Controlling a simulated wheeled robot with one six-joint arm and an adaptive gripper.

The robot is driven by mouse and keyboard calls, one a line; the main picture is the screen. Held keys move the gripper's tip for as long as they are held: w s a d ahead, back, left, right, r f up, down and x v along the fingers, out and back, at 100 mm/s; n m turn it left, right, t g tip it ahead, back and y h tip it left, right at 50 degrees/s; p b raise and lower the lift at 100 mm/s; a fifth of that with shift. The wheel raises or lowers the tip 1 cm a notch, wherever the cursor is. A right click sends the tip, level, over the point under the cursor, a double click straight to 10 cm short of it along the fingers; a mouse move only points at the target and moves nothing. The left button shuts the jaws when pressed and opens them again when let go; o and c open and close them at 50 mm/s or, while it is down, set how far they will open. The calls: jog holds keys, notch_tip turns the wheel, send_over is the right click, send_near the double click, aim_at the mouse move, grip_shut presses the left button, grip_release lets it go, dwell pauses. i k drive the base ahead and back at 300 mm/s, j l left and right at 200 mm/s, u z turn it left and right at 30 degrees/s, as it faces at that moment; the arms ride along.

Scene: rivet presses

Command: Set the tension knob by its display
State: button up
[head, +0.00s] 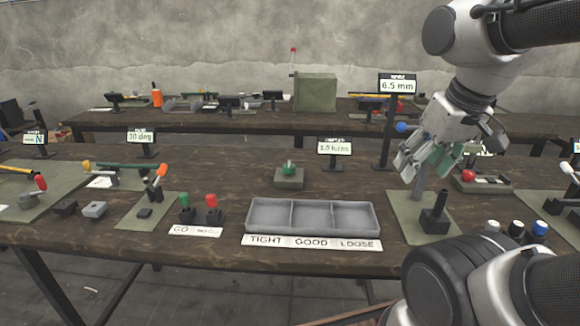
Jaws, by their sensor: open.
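A green round knob (289,168) sits on a low grey-green box (289,182) at the middle of the near bench. A small display (334,147) just behind and right of it seems to read 1.5 turns; its heading is too small to read. I cannot tell for certain that this is the tension knob. My gripper (425,168) is at the right, well apart from the green knob. Its fingers are open and point down over a grey upright post (419,184) on a green mat. I cannot tell whether they touch the post.
A taller display (397,85) reading 6.5 mm stands behind my gripper. A grey three-part tray (313,232) labelled TIGHT, GOOD, LOOSE lies in front. Red and green levers (198,212) stand left of it. A black block (435,218) stands at right. Bench space around the knob's box is clear.

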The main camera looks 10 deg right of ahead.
aim_at(468, 176)
jog(key=z, duration=1.45)
